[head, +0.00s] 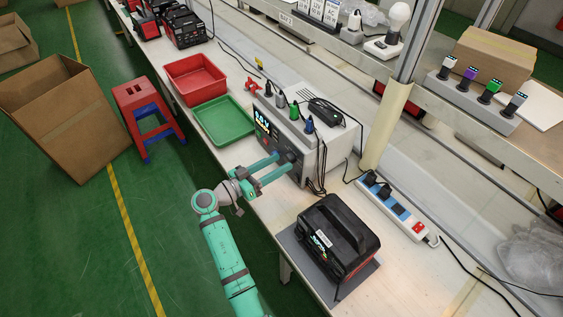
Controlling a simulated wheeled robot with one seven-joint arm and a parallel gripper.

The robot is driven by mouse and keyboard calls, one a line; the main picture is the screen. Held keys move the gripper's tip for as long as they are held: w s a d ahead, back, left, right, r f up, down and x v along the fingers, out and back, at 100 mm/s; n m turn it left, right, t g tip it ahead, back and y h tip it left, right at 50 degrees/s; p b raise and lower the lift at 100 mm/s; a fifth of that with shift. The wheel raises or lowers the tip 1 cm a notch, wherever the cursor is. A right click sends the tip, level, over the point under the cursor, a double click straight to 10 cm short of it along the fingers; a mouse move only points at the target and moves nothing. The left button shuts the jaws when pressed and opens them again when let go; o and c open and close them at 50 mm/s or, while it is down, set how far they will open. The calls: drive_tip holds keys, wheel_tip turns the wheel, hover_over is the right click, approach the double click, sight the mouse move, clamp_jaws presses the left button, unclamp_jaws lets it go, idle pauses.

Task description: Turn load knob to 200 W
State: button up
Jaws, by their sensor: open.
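A grey and black test unit (305,140) stands on the white workbench, with a lit display (262,122) on its dark front panel. My gripper (284,164) is open, and its two teal fingers reach to the lower right part of that front panel. A dark round knob (291,156) shows close to the fingertips. I cannot tell whether the fingers touch it or stand on both sides of it. The knob's pointer and the power labels are too small to read.
A green tray (224,121) and a red bin (195,79) lie left of the unit. A black power station (338,240) sits on a grey mat to the right. A white power strip (398,208) lies behind it. Cables hang beside the unit. A red and blue stool (146,109) stands on the floor.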

drive_tip(key=v, duration=0.8)
drive_tip(key=shift+s+a, duration=0.25)
drive_tip(key=shift+a, duration=0.05)
